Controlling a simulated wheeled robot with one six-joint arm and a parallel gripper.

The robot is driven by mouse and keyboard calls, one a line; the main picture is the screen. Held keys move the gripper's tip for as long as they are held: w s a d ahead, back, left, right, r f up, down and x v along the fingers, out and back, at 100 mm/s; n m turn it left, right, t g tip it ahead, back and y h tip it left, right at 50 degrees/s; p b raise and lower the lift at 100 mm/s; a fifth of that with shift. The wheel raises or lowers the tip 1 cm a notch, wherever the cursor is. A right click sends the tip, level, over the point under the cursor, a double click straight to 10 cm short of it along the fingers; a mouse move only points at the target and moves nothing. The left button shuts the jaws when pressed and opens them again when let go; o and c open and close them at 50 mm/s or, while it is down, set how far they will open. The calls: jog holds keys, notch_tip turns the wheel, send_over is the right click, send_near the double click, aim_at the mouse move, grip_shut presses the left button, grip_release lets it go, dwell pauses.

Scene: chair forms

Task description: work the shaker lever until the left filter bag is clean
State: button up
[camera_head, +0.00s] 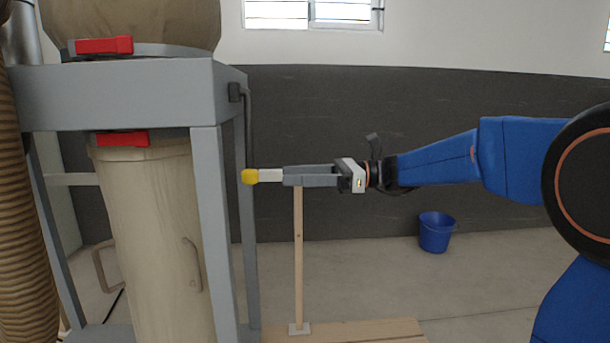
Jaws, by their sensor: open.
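The shaker lever (247,125) is a thin dark rod that hangs from a black pivot on the right side of the grey frame. A yellow knob (250,176) is at its lower end. My gripper (270,175) is open and level, with its pale fingertips right at the knob. I cannot tell whether they touch it or reach around it. The upper bag (150,22), brownish and cut off by the top edge, sits above the frame with a red clamp (104,45). Whether it is the left filter bag, and how clean it is, I cannot tell.
The grey frame (110,92) stands at left, with a beige lower bag (155,235) and a ribbed brown hose (25,200). A wooden post (298,250) rises from a low wooden platform (370,332) below my gripper. A blue bucket (436,235) stands on open floor.

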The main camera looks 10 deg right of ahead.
aim_at(250, 176)
jog(key=a, duration=1)
jog(key=shift+w+a, duration=0.15)
jog(key=shift+a, duration=0.2)
jog(key=c, duration=0.8)
jog(key=shift+o, duration=0.2)
jog(key=o, duration=0.4)
